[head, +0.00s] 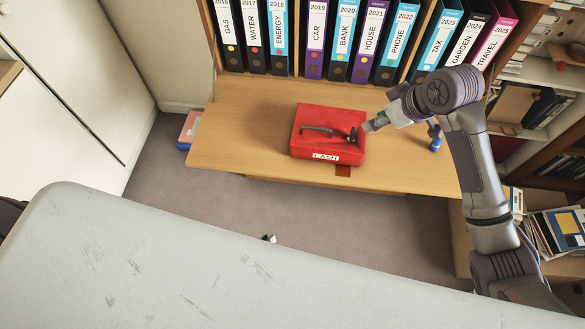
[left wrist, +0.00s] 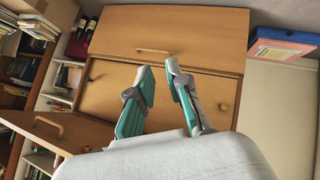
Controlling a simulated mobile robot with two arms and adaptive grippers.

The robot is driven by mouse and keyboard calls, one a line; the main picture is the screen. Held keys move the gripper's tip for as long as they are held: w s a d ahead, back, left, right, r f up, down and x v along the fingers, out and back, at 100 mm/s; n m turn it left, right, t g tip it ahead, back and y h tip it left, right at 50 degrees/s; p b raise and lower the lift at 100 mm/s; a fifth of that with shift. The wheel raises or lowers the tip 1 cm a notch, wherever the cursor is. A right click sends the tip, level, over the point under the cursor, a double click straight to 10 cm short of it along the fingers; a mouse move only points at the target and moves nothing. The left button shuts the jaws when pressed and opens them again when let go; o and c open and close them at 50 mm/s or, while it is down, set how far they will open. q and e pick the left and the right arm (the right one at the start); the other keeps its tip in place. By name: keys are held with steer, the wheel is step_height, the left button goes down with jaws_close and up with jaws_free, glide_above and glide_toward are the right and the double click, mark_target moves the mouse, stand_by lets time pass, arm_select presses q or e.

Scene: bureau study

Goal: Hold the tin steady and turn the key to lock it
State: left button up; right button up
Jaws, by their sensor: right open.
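The red cash tin (head: 312,146) sits shut on the wooden desk flap, with a dark handle on its lid and a "CASH" label on its front. A small dark piece (head: 352,134), perhaps the key, shows at the right of its lid; it is too small to tell. My right gripper (head: 366,127) is open, with its fingertips at this dark piece; I cannot tell whether they touch. My left gripper (head: 268,238) barely shows below the flap, apart from the tin. In the left wrist view its teal-padded fingers (left wrist: 157,66) are apart and empty.
The desk flap (head: 230,130) has free room left of the tin. A small blue object (head: 436,143) stands to its right. Labelled binders (head: 345,40) line the back. A pale grey surface (head: 200,260) fills the foreground. Wooden drawers (left wrist: 170,35) show in the left wrist view.

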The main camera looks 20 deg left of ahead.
arm_select(q)
steer(key=w+d+r+n+t, duration=0.2)
steer(key=w+r, duration=0.2)
steer(key=r, duration=0.3)
steer(key=w+d+r+n+t, duration=0.2)
steer(key=w+r+n+t, duration=0.15)
steer(key=r, duration=0.25)
steer(key=n+t+y, duration=0.1)
steer(key=n+t, duration=0.2)
steer(key=n, duration=0.5)
glide_toward(311, 128)
steer(key=w, duration=0.7)
steer(key=w+d, duration=0.1)
steer(key=w, duration=0.2)
steer(key=shift+w+f, duration=0.15)
steer(key=shift+f, duration=0.15)
steer(key=shift+c, duration=0.2)
jaws_close()
